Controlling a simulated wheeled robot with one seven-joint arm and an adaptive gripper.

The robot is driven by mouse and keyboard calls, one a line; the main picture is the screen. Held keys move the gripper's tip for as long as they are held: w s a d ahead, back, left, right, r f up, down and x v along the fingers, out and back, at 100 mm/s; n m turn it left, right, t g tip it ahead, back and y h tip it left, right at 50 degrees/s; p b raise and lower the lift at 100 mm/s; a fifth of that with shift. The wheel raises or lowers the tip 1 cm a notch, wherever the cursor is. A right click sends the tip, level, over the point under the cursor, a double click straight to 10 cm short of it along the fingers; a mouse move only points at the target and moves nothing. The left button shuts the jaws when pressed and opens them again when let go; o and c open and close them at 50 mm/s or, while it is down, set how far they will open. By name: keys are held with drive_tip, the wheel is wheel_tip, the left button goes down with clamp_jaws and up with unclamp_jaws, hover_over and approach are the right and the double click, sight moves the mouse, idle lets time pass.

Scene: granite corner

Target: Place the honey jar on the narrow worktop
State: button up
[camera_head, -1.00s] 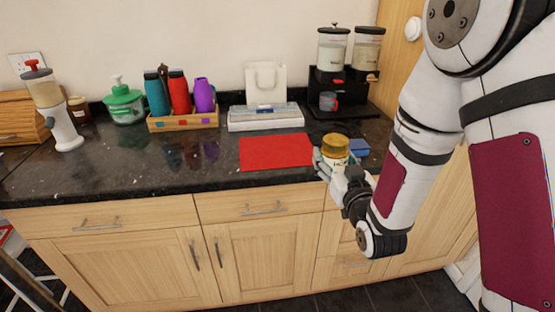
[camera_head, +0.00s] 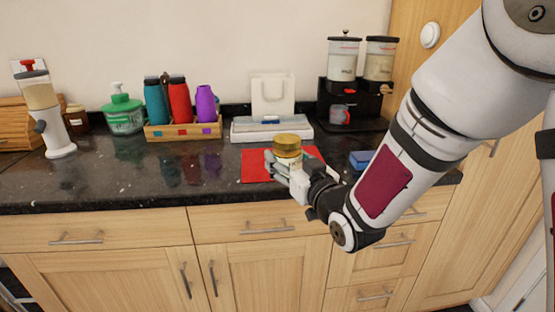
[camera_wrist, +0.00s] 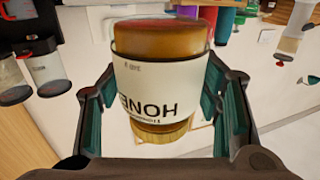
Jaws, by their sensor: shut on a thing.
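The honey jar (camera_head: 287,147) has a gold lid and a pale label. The jar's lower part is hidden by the gripper in the head view.
The red mat (camera_head: 255,166) lies behind the jar. A blue block (camera_head: 360,160) is to its right. A bottle crate (camera_head: 183,131), a white box (camera_head: 272,130) and a dispenser stand (camera_head: 352,118) line the back. The front left worktop is clear.

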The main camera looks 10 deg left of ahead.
drive_tip(key=x, duration=0.3)
drive_tip(key=d+x, duration=0.1)
drive_tip(key=x, duration=0.2)
drive_tip(key=w+x, duration=0.1)
drive_tip(key=x, duration=0.2)
drive_tip(key=shift+w+f, duration=0.25)
drive_tip(key=shift+f, duration=0.15)
drive_tip(key=shift+a+f+b, duration=0.1)
drive_tip(key=shift+f+b, duration=0.25)
drive_tip(key=shift+f, duration=1.4)
drive_tip(key=shift+f, duration=0.15)
drive_tip(key=o, duration=1.7)
drive_tip(key=shift+c, duration=0.2)
drive_tip(key=v, duration=1.2)
